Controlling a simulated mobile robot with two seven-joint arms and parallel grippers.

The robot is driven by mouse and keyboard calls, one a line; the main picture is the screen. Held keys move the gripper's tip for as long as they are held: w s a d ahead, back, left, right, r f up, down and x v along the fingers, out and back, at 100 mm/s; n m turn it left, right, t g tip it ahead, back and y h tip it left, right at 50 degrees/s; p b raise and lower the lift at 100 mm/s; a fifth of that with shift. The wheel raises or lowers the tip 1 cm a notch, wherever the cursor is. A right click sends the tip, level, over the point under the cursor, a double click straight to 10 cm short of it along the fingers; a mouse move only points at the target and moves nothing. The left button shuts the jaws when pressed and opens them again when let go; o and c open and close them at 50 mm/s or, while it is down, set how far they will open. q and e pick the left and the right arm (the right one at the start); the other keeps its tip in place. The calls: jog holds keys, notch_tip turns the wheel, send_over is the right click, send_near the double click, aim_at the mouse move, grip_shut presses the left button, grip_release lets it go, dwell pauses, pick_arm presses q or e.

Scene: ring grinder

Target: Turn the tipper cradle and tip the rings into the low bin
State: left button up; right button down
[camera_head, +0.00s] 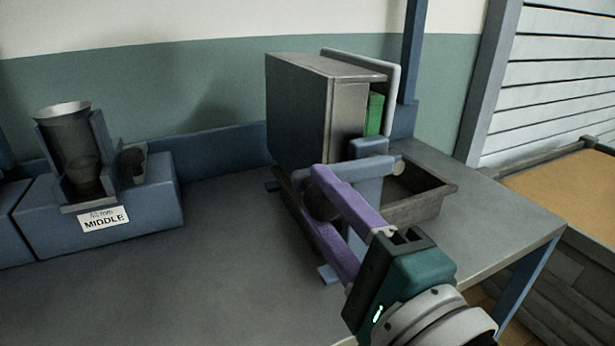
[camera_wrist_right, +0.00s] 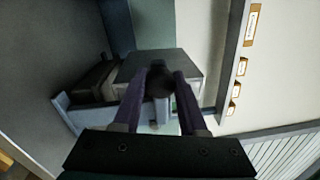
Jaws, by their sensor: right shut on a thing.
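A blue tipper stand (camera_head: 368,190) carries a blue crank bar (camera_head: 372,168) with a dark round knob. My right gripper (camera_head: 318,208), with purple fingers, is shut on the dark knob (camera_wrist_right: 160,80), which sits between the fingertips in the wrist view. A large grey metal box (camera_head: 300,110) stands upright behind the crank; I cannot tell whether it is the cradle itself. A low grey bin (camera_head: 428,208) lies behind and right of the stand, partly hidden by it. No rings are visible. My left gripper is not in view.
A blue block labelled MIDDLE (camera_head: 105,218) at the left holds a metal cup (camera_head: 65,140) and a dark knob. The grey table (camera_head: 225,270) is clear between them. A blue post rises behind the box, near the wall. A wooden-topped crate stands beyond the right edge.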

jog(key=shift+w+d+r+m+p, duration=0.15)
jog(key=shift+r+m+p, duration=0.4)
jog(key=shift+r+m, duration=0.35)
jog(key=shift+d+r+m+p, duration=0.1)
jog(key=shift+r+m+p, duration=0.4)
jog(key=shift+r+m, duration=0.4)
jog(key=shift+w+d+r+m+h+p, duration=0.1)
jog(key=shift+d+r+m+h+p, duration=0.1)
jog(key=shift+r+m+p, duration=0.3)
jog(key=shift+d+r+m+h+p, duration=0.1)
jog(key=shift+d+r+m, duration=0.1)
jog(key=shift+m, duration=0.5)
jog(key=shift+w+d+r+m, duration=0.1)
jog(key=shift+d+r+m, duration=0.15)
jog(key=shift+m, duration=0.25)
jog(key=shift+r+p, duration=0.15)
jog(key=shift+p, duration=0.15)
jog(key=c, duration=0.8)
grip_release()
jog(key=shift+c, duration=0.2)
jog(key=o, duration=0.4)
jog(key=shift+c, duration=0.2)
